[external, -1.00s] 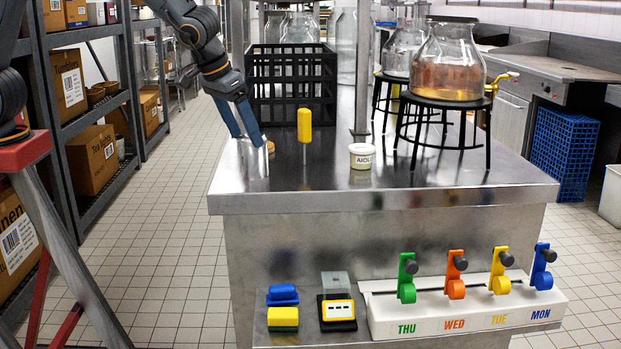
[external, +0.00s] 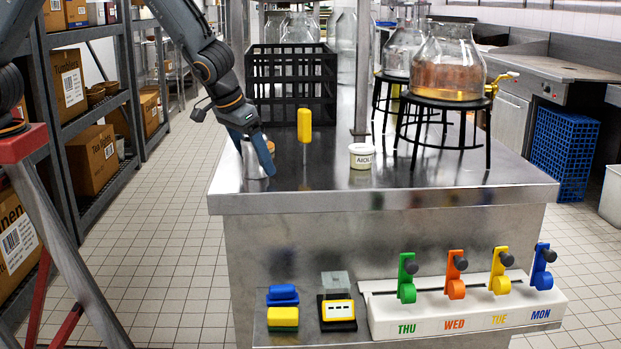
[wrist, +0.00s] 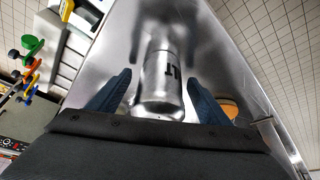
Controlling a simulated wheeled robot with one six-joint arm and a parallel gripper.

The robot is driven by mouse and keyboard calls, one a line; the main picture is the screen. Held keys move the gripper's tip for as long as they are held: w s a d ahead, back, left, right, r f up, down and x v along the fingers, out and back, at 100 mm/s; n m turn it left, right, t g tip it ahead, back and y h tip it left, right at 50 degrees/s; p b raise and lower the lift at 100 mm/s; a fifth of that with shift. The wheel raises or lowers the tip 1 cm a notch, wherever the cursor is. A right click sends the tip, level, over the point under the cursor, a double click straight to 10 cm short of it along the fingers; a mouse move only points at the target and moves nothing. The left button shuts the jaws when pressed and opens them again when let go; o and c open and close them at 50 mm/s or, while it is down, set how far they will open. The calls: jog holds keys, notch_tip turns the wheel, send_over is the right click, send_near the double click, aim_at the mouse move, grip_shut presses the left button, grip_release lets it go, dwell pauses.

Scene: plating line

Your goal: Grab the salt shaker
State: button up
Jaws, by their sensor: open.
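The salt shaker (wrist: 160,75) is a silver metal cylinder with dark letters, partly readable as "LT", in the wrist view. It stands between the two blue fingers of my gripper (wrist: 158,92), which are open with a gap on each side of it. In the external view the shaker (external: 256,160) is at the left end of the steel counter, partly hidden behind my gripper (external: 255,152).
A yellow-handled tool (external: 304,124) stands just right of my gripper, and a white AIOLI tub (external: 362,158) is further right. A black crate (external: 292,96) is behind. Glass jars on black stands (external: 447,103) are at the right.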

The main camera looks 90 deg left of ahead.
jog(key=c, duration=1.3)
jog(key=shift+r, duration=0.15)
